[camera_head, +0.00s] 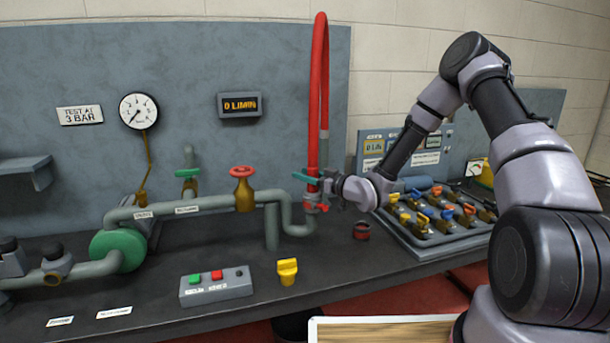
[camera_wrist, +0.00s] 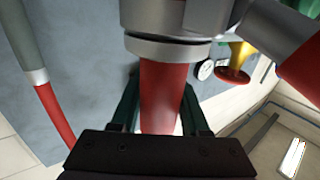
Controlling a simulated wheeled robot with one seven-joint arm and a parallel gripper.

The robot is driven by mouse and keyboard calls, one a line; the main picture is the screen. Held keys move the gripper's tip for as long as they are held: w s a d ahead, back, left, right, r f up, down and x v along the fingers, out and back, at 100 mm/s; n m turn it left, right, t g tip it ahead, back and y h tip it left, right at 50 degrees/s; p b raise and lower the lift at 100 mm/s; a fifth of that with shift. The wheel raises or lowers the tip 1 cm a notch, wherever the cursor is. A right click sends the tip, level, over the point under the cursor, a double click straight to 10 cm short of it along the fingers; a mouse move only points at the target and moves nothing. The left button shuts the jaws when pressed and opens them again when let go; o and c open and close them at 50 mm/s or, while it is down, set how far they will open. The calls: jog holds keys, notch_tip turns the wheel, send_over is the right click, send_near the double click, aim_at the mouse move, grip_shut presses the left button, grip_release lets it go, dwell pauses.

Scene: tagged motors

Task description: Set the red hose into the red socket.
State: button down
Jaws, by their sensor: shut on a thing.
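The red hose (camera_head: 319,75) rises upright and loops over at the top, with a grey length behind it. My gripper (camera_head: 313,182) is shut on the hose near its lower end. In the wrist view, the green fingers stand either side of the red hose (camera_wrist: 163,95). A metal collar (camera_wrist: 165,48) sits at the hose's end, right against a grey fitting (camera_wrist: 185,17). This fitting has a red part (camera_wrist: 303,68) at its side; the head view shows a small red handle (camera_head: 322,208) there, on the upturned pipe end. Whether the hose is seated is hidden.
A dark red ring-shaped piece (camera_head: 361,231) and a yellow piece (camera_head: 287,271) are on the bench. A button box (camera_head: 216,286) stands at the front. A tray (camera_head: 425,250) of several coloured-handled valves is at right. Pipes and a red handwheel (camera_head: 242,172) are left of the gripper.

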jog(key=shift+c, duration=1.6)
grip_release()
